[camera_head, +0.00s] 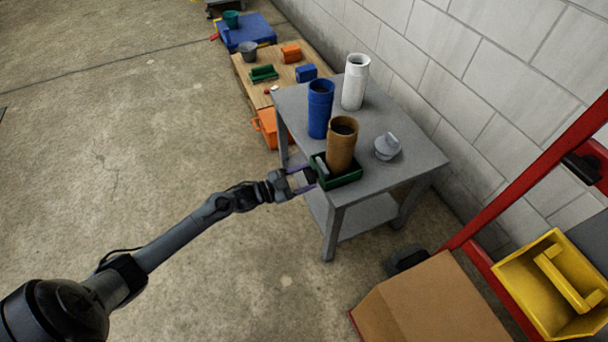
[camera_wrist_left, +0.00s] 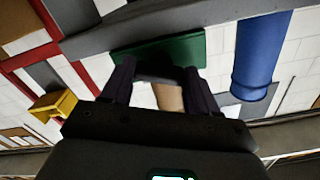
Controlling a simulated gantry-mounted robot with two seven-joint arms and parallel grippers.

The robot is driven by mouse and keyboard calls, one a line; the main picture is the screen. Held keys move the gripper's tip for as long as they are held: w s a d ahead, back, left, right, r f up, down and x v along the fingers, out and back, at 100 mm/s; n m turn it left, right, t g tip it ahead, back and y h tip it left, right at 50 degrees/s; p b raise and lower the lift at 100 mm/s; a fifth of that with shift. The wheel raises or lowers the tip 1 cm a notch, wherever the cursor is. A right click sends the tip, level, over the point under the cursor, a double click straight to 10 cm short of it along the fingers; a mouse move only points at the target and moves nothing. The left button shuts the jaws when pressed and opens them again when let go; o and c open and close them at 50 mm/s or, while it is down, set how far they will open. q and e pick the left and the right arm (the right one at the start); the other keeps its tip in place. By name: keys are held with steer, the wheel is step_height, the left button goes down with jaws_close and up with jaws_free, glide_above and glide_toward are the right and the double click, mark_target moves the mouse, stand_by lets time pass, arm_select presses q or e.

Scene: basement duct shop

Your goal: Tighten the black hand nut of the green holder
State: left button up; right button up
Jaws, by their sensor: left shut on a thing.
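The green holder (camera_head: 345,181) sits on the near corner of the grey table (camera_head: 405,165). A brown tube (camera_head: 341,145) stands upright in it. The black hand nut (camera_head: 310,175) is on the holder's left side, partly hidden by my fingers. My left gripper (camera_head: 304,180) reaches in from the left and is shut on the nut. In the left wrist view the dark nut (camera_wrist_left: 162,72) lies between the two fingers, with the green holder (camera_wrist_left: 190,48) just beyond and the brown tube (camera_wrist_left: 168,97) below. The nut's outline is too dark to read its turn. My right gripper is not in view.
A blue tube (camera_head: 319,110), a white tube (camera_head: 355,82) and a grey capped part (camera_head: 388,147) stand on the table. A cardboard box (camera_head: 430,305) and yellow bin (camera_head: 552,285) are at the lower right. The floor at left is clear.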

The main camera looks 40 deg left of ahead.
arm_select(q)
steer(key=m+p, duration=0.1)
steer(key=m, duration=0.2)
steer(key=shift+r, duration=0.1)
steer(key=m, duration=0.3)
steer(key=shift+m+p, duration=0.3)
steer(key=shift+p, duration=0.1)
steer(key=m, duration=0.4)
steer(key=shift+m+p, duration=0.4)
steer(key=shift+m, duration=0.8)
steer(key=o, duration=1.1)
steer(key=shift+c, duration=0.2)
steer(key=shift+s, duration=0.1)
